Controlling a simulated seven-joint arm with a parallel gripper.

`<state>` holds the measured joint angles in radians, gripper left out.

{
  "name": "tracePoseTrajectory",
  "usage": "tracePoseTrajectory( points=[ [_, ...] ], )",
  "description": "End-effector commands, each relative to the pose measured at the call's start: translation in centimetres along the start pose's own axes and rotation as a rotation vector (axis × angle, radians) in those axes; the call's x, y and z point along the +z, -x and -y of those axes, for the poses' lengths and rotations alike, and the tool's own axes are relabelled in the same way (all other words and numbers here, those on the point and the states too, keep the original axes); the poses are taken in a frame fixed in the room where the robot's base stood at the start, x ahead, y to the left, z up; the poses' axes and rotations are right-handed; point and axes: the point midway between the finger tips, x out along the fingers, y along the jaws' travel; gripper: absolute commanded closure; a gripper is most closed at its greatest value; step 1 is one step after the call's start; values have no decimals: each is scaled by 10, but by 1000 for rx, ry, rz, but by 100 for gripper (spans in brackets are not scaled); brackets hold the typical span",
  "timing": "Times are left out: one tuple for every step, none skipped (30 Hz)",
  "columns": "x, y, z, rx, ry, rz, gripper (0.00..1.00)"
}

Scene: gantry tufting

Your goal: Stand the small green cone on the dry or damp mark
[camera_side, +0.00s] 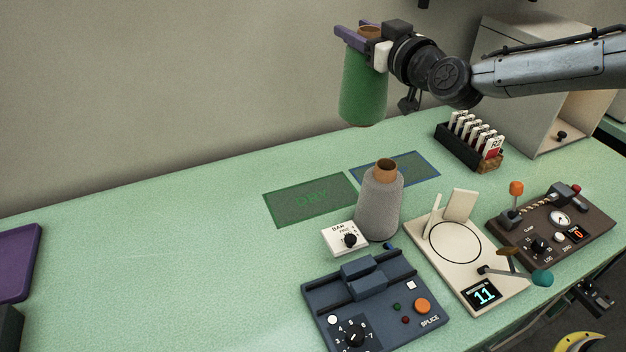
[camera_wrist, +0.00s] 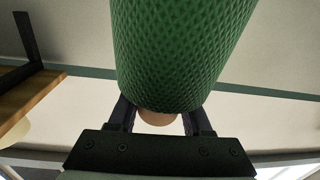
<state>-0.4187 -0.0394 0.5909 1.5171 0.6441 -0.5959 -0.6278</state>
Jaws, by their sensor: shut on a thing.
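A green cone (camera_side: 364,88) of yarn with a tan top is in my gripper (camera_side: 366,36), held upright in the air above the back of the table. In the wrist view the green cone (camera_wrist: 180,50) fills the upper middle, between the two dark fingers (camera_wrist: 158,118). My gripper is shut on its narrow top end. The green DRY mark (camera_side: 300,202) lies flat on the table, below and to the left of the cone. A blue-edged mark (camera_side: 424,168) lies to its right; the grey cone partly covers it and its word cannot be read.
A grey cone (camera_side: 379,208) stands in front of the marks, beside a small white dial box (camera_side: 345,238). A blue splice unit (camera_side: 370,300), a cream scale (camera_side: 465,250) and a brown control box (camera_side: 552,225) fill the front right. A card rack (camera_side: 470,145) stands behind. The table's left is largely clear.

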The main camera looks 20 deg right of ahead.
Motion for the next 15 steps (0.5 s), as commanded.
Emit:
tracePoseTrajectory(
  points=[
    [8,-12,23,-17,2,0,100],
    [12,-17,35,-26,2,0,100],
    [20,-24,51,-38,1,0,100],
    [25,-28,63,-47,1,-2,100],
    [30,-31,74,-57,1,-3,100],
    [38,-34,88,-70,2,-3,100],
    [43,-36,98,-79,2,-6,100],
    [49,-37,107,-89,2,-5,100],
    [55,-37,118,-101,1,-7,100],
    [60,-37,124,-110,2,-9,100],
    [65,-37,130,-117,1,-10,100],
    [71,-36,136,-125,1,-10,100],
    [75,-35,140,-130,1,-11,100],
    [77,-34,143,-135,1,-13,100],
    [80,-33,146,-140,-1,-14,100]
  ],
)
